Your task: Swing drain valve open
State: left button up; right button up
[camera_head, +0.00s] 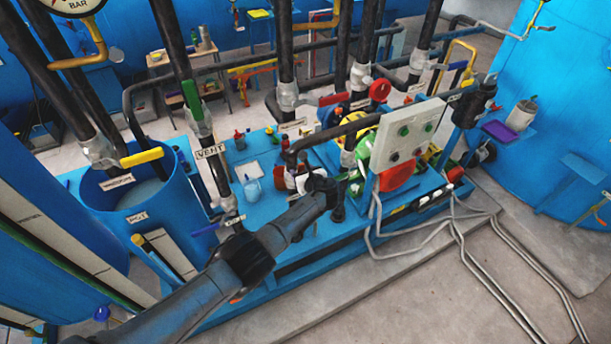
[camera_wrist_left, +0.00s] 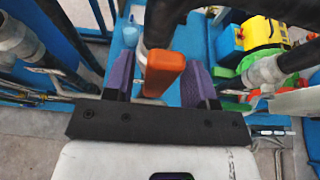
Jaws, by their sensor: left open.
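In the left wrist view an orange lever handle (camera_wrist_left: 164,72) sits on a dark pipe fitting, between the two purple fingertips of my left gripper (camera_wrist_left: 159,80). Clear gaps show on both sides of the handle, so the fingers are apart from it. In the head view my left gripper (camera_head: 328,187) is at the end of the arm over the blue skid, beside the dark pipework. The orange handle cannot be made out there, probably behind the gripper. No drain label can be read. My right gripper is not in view.
A grey control panel (camera_head: 407,137) stands just right of the gripper. Vertical dark pipes with a green handle (camera_head: 192,100) and a red handle (camera_head: 333,99) rise behind. A blue open tank (camera_head: 133,190) stands at left. The floor in front of the skid is clear apart from hoses.

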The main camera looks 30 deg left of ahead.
pick_arm(q)
jog(key=p+v, duration=0.3)
jog(key=v, duration=1)
jog(key=shift+s+d+r, duration=0.15)
jog(key=shift+s+d, duration=0.05)
jog(key=shift+d, duration=0.1)
